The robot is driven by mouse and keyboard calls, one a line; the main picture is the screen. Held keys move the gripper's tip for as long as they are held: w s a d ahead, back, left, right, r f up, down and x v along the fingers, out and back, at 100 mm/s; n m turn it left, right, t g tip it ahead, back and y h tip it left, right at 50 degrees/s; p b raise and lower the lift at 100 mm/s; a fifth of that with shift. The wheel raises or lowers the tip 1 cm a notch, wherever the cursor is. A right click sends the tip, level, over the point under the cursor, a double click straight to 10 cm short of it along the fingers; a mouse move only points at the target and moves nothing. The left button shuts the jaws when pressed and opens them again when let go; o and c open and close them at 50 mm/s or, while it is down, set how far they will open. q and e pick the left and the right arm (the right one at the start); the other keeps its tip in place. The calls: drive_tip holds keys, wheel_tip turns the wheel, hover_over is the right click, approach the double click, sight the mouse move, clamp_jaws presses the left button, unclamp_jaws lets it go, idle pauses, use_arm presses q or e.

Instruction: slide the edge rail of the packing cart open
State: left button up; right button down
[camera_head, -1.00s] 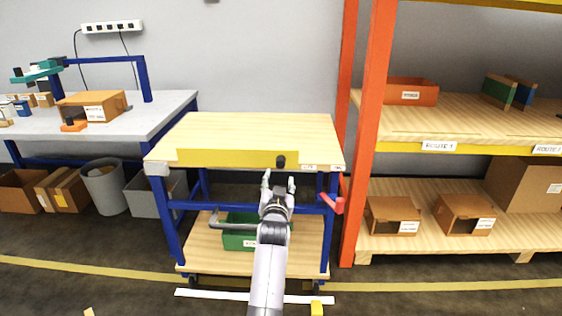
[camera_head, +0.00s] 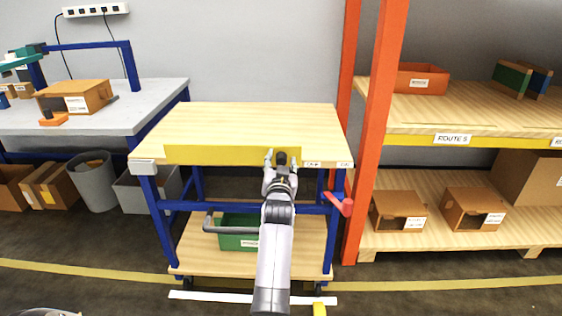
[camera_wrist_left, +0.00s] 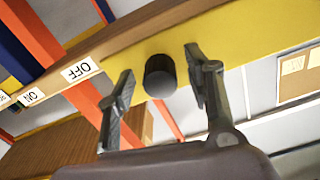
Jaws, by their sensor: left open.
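The packing cart (camera_head: 240,125) has a pale wooden top and blue legs. Its yellow edge rail (camera_head: 215,155) runs along the front edge, with a dark round knob (camera_head: 281,158) near its right end. The knob also shows in the left wrist view (camera_wrist_left: 160,76), standing out from the yellow rail (camera_wrist_left: 235,40). My left gripper (camera_head: 282,155) is open at the knob, with one finger on each side. In the left wrist view, gaps show between the knob and both fingers (camera_wrist_left: 158,68). My right gripper is not in view.
An OFF label (camera_wrist_left: 81,69) and an ON label (camera_wrist_left: 33,96) sit beside the rail's end. A green crate (camera_head: 238,232) stands on the lower shelf.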

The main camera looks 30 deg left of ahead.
use_arm(q)
drive_tip(key=shift+c, duration=0.6)
clamp_jaws()
